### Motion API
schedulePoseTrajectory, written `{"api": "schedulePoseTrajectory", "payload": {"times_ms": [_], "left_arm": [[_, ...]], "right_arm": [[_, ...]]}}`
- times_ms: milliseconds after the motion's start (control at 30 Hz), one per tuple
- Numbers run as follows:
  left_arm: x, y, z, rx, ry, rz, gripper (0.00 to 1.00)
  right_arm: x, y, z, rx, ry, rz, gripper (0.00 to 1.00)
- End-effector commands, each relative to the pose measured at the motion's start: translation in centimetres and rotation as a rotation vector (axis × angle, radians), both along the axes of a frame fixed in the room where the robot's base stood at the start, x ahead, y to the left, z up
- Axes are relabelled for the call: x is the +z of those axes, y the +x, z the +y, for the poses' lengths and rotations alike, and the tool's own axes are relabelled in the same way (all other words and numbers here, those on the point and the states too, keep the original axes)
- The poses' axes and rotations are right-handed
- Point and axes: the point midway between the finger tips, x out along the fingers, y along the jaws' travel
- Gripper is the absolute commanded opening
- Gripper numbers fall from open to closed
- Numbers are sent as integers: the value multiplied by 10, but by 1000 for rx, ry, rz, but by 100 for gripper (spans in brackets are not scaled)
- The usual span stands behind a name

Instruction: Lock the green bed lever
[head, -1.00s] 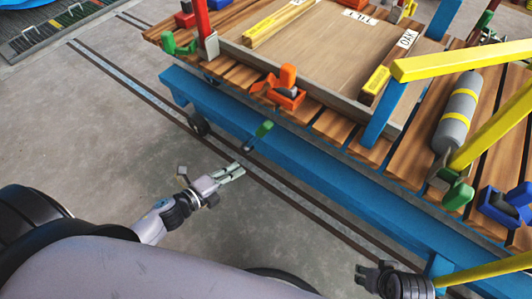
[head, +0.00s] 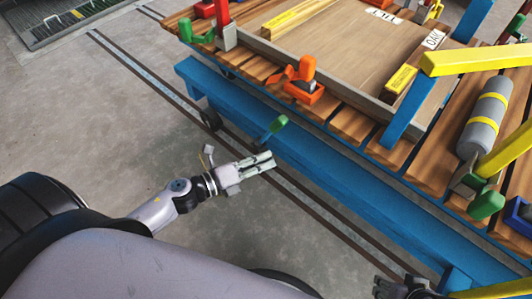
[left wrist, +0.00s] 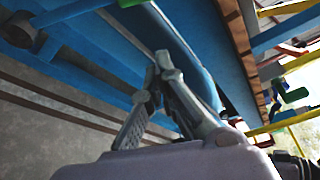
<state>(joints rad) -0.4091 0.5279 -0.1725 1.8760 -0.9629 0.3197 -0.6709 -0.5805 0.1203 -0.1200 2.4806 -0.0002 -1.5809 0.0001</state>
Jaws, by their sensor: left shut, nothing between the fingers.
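The wooden-slat bed above carries an orange clamp (head: 305,78), a green clamp (head: 197,32), a grey cylinder with yellow bands (head: 484,125) and a shallow wooden tray (head: 345,88). Yellow and blue bars stand at the right. A floor rail (head: 150,85) runs alongside; open floor lies left.

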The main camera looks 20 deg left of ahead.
Motion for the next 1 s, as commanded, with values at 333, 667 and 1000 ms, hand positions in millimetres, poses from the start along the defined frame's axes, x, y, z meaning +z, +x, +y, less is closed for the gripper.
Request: {"api": "schedulePoseTrajectory", "payload": {"times_ms": [333, 667, 1000], "left_arm": [[-9, 59, -41, 0, 0, -4, 0], [3, 77, -17, 1, 2, -1, 0], [6, 78, -13, 1, 0, 0, 0]], "right_arm": [[0, 0, 0, 0, 0, 0, 40], [0, 0, 0, 1, 0, 1, 40], [0, 0, 0, 1, 0, 0, 40]]}}
